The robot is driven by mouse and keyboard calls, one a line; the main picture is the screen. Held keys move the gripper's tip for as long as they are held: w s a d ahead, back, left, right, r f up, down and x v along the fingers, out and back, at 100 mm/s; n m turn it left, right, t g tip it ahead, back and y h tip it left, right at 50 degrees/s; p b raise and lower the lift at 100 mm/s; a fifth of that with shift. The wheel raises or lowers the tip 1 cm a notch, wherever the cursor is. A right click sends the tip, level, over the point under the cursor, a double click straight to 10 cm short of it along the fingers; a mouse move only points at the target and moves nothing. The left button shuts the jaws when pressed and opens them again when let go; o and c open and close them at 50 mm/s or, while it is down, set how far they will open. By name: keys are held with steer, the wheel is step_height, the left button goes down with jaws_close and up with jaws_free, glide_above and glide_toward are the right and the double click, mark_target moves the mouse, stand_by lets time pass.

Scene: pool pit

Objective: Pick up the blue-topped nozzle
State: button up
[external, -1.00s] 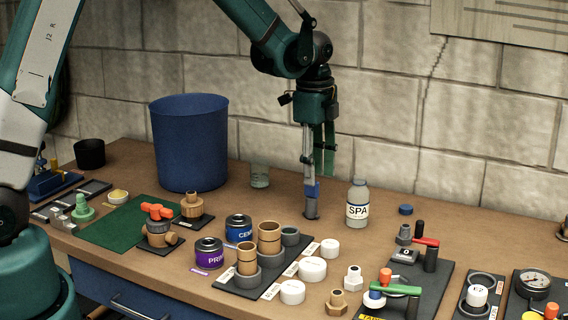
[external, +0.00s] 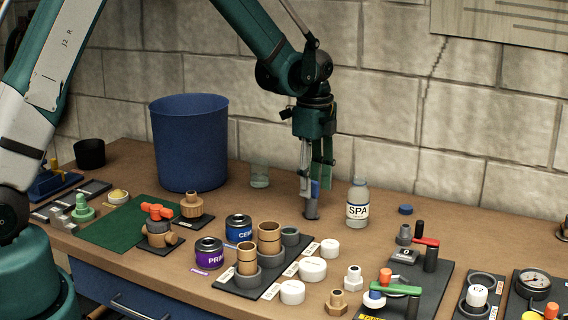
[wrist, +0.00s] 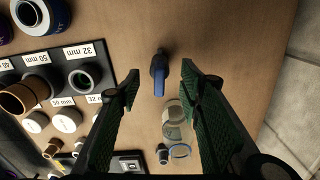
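The blue-topped nozzle (external: 312,207) stands upright on the workbench, grey below with a blue upper part. It stands left of the SPA bottle (external: 358,208). My gripper (external: 314,190) points down at the nozzle's upper part, its fingers hiding some of the blue. In the wrist view, my gripper (wrist: 160,76) is open, with green pads on either side. The nozzle (wrist: 158,72) shows between the fingertips, with a gap on both sides and nothing gripped.
The clear SPA bottle also shows in the wrist view (wrist: 174,118). A blue cap (external: 405,209) lies to its right. A glass jar (external: 260,175) and a large blue bin (external: 190,145) stand left. A fittings tray (external: 238,282) lies in front. Bare bench surrounds the nozzle.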

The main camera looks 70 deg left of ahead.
mark_target(311, 205)
steer(key=shift+f, duration=0.8)
steer(key=shift+s+a+f, duration=0.15)
steer(key=shift+f, duration=2.45)
steer(key=c, duration=1.1)
